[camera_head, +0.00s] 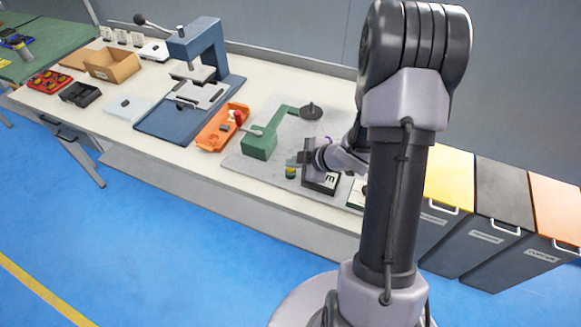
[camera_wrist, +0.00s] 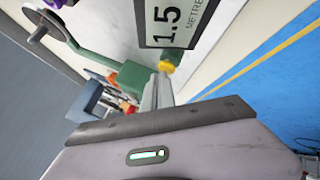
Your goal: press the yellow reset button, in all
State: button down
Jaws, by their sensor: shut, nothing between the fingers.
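The yellow reset button (camera_wrist: 166,66) sits on a small green housing (camera_wrist: 174,56) beside the counter box. In the head view the button (camera_head: 291,169) shows just below my gripper (camera_head: 293,160). My gripper is shut and empty; in the wrist view its fingertips (camera_wrist: 158,80) overlap the near edge of the button. I cannot tell whether they touch it. The counter box (camera_wrist: 180,20) reads 1.5 METRES in the wrist view. The green coil winder (camera_head: 261,141), with an arm reaching to a dark disc (camera_head: 311,111), stands behind and left of the button.
An orange tray (camera_head: 222,127) with parts lies left of the winder. A blue press (camera_head: 200,60) stands further left, with a cardboard box (camera_head: 112,65) and black tray (camera_head: 80,95) beyond. Lidded bins (camera_head: 500,200) stand at the right. The bench front edge is close to the button.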

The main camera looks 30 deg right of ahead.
aim_at(293, 169)
jog(key=shift+f, duration=0.2)
jog(key=shift+r, duration=0.1)
jog(key=shift+r+p, duration=0.8)
jog(key=shift+r, duration=0.05)
notch_tip(293, 169, up, 5)
jog(key=p, duration=0.5)
jog(key=shift+r, duration=0.15)
dwell(0.4)
